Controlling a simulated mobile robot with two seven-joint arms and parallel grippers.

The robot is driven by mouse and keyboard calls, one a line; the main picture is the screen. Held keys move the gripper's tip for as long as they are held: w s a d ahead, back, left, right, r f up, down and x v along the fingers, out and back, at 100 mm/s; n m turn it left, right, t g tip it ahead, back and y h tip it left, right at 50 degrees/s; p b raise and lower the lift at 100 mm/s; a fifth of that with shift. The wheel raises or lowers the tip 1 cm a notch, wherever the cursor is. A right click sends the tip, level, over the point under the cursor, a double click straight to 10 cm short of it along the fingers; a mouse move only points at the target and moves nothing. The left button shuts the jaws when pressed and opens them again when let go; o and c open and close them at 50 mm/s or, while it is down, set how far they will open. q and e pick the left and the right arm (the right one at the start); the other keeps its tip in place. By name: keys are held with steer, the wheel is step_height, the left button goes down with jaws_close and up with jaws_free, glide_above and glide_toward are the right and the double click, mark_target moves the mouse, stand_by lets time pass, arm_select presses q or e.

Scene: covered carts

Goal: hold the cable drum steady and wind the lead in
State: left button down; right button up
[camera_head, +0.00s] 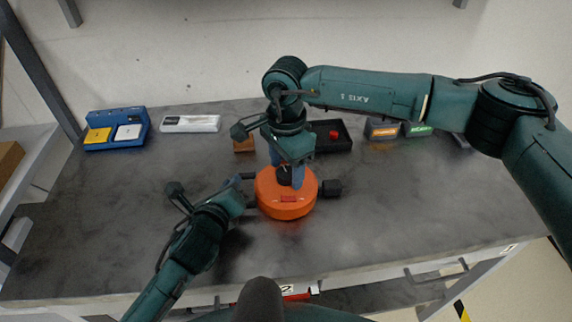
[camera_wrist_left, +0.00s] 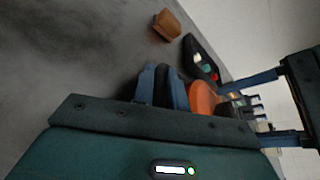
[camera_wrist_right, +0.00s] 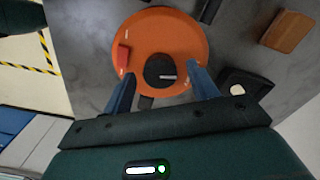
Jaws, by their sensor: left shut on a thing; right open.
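The orange cable drum (camera_head: 270,203) lies flat on the grey table, with a red piece (camera_head: 288,199) on its top. A black side handle (camera_head: 332,188) sticks out to its right. My left gripper (camera_head: 246,193) is shut on a black part (camera_wrist_left: 163,86) at the drum's left side; the drum's orange edge (camera_wrist_left: 203,98) shows beside its fingers. My right gripper (camera_head: 286,172) is over the drum from above, open. In the right wrist view its fingers stand apart on either side of the black knob (camera_wrist_right: 160,68) on the drum's top. I cannot make out a lead.
Behind the drum are a blue tray (camera_head: 115,115) with yellow and white pieces, a white box (camera_head: 190,123), a brown block (camera_head: 244,145), a black tray (camera_head: 345,143) with a red item, and small labelled boxes (camera_head: 382,129). The table's right side is clear.

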mark_target(286, 171)
arm_select(q)
steer(key=shift+f, duration=0.1)
arm_select(e)
steer(key=c, duration=1)
steer(key=shift+m, duration=1.6)
steer(key=o, duration=1)
step_height(286, 171, up, 12)
arm_select(q)
steer(key=c, duration=1.3)
jaws_free()
